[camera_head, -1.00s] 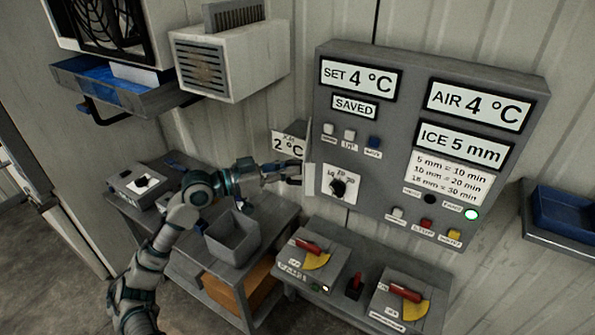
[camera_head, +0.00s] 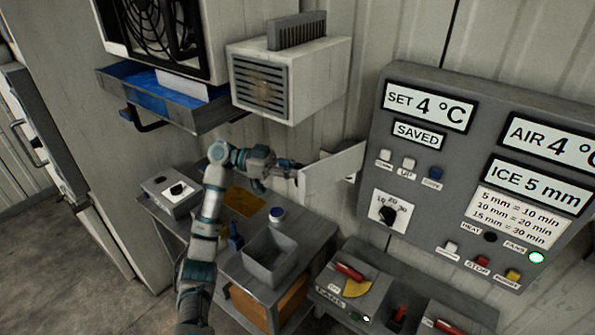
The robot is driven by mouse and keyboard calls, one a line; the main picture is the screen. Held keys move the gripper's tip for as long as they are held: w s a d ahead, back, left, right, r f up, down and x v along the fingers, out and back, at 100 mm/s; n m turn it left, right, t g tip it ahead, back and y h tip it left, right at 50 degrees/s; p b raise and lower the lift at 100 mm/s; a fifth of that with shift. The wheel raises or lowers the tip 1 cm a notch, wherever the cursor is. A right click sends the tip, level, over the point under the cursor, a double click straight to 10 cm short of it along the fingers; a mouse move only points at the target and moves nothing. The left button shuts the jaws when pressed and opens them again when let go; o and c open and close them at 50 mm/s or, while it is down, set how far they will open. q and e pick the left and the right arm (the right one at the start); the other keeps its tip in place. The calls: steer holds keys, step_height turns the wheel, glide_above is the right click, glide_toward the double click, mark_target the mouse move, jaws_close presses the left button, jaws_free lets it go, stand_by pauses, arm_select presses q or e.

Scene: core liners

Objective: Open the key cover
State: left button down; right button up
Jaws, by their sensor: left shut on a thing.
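The key cover (camera_head: 335,173) is a pale flat plate at the left edge of the grey control panel (camera_head: 375,160). It stands swung out to the left, its broad face showing. My left gripper (camera_head: 294,170) is shut on the cover's outer left edge. My right gripper is not in view.
A white vented box (camera_head: 285,78) hangs above my left arm, beside a blue tray (camera_head: 165,95). Below stands a bench with a grey open bin (camera_head: 270,262) and a small dial box (camera_head: 175,190). A lever box (camera_head: 350,290) stands below the panel.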

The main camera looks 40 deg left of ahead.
arm_select(q)
steer(key=shift+a+r, duration=0.2)
steer(key=shift+a, duration=0.05)
steer(key=c, duration=1.2)
jaws_free()
steer(key=shift+w, duration=0.1)
steer(key=shift+w+d, duration=0.1)
steer(key=shift+a, duration=0.2)
steer(key=v, duration=1.2)
steer(key=shift+f, duration=0.3)
